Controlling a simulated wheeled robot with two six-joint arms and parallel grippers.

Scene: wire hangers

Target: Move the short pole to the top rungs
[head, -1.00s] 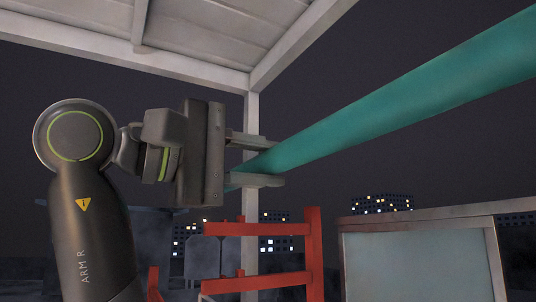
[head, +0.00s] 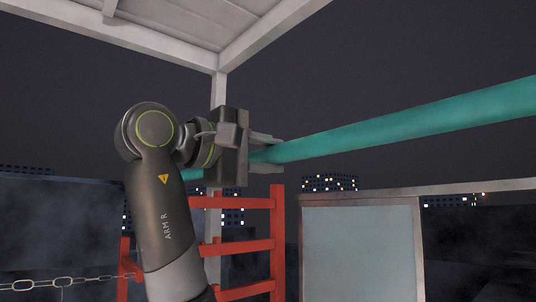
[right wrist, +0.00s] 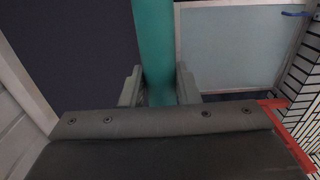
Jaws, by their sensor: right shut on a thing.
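The short pole is a teal-green bar (head: 420,117) that runs from the gripper to the right edge of the head view. A bit of it also shows left of the gripper. My right gripper (head: 266,153) is shut on the pole. In the right wrist view the pole (right wrist: 154,45) passes between the two fingers (right wrist: 160,88). The red rack with rungs (head: 278,235) stands below and behind the gripper, partly hidden by my right arm. The pole is above its top rung (head: 245,202) and apart from it. My left gripper is not in view.
A white post (head: 217,95) and roof frame (head: 240,45) stand behind and above the gripper. A pale framed panel (head: 358,250) is right of the rack. A chain (head: 60,282) hangs at lower left.

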